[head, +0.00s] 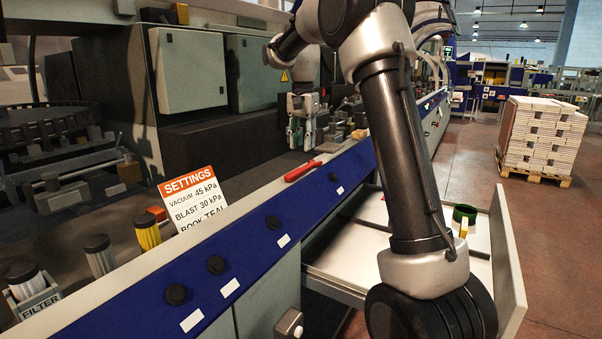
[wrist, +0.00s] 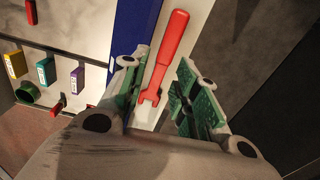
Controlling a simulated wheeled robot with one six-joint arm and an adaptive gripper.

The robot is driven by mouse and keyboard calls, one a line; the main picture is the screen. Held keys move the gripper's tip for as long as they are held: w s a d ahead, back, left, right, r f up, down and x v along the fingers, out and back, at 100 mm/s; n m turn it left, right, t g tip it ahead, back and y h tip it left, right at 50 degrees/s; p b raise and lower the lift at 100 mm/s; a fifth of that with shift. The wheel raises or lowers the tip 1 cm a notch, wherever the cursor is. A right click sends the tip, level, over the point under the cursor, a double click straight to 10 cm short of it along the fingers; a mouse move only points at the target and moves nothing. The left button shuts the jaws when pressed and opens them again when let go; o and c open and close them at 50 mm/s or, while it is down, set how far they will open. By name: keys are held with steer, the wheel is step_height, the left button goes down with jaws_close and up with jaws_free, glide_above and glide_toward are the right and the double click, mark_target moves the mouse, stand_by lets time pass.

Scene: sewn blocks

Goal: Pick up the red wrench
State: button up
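The red wrench (head: 303,171) lies flat on the light top ledge of the blue-fronted machine rail. In the wrist view the wrench (wrist: 168,52) runs lengthwise, its open-jaw end nearer to me, in line with the gap between my fingers. My gripper (head: 302,132) hangs pointing down, above and behind the wrench in the head view. In the wrist view my gripper (wrist: 158,78) has its green-padded fingers spread apart with nothing held between them. The wrench looks apart from both fingers.
An open drawer (head: 341,258) below the rail holds a green ring (head: 465,214) and small coloured boxes (wrist: 46,71). A settings sign (head: 193,200) and several dark-capped jars (head: 147,231) stand along the rail at left. Machine cabinets are behind.

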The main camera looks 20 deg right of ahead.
mark_target(301, 168)
steer(key=shift+w+d+f+m, duration=0.2)
steer(key=shift+w+f+m, duration=0.1)
steer(key=shift+w+f, duration=0.55)
step_height(301, 168, down, 7)
steer(key=shift+a, duration=0.1)
jaws_close()
